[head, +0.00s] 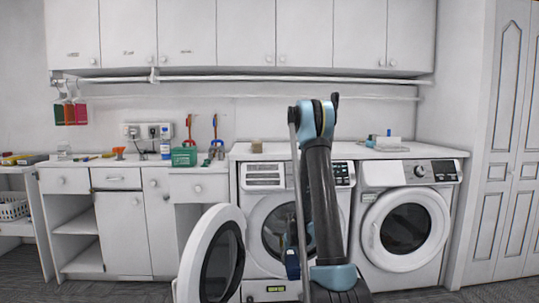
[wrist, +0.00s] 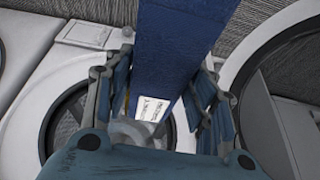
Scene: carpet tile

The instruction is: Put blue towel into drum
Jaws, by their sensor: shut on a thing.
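The blue towel (wrist: 185,35) hangs as a long flat strip between the fingers in the wrist view, with a white label at its lower end. My gripper (wrist: 165,75) is shut on the towel. The drum (head: 275,230) is inside the left front-loading washer, whose round opening is partly hidden behind my arm in the head view. The open round door (head: 213,258) is swung out to the left. In the wrist view, a round opening (wrist: 70,125) shows below and left of the towel, partly covered by my gripper. My gripper is mostly hidden by my arm in the head view.
A second washer (head: 403,230) with its door shut stands to the right. A white counter (head: 350,152) runs above both machines. Cabinets (head: 125,235) stand to the left. Grey carpet (head: 110,290) lies in front.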

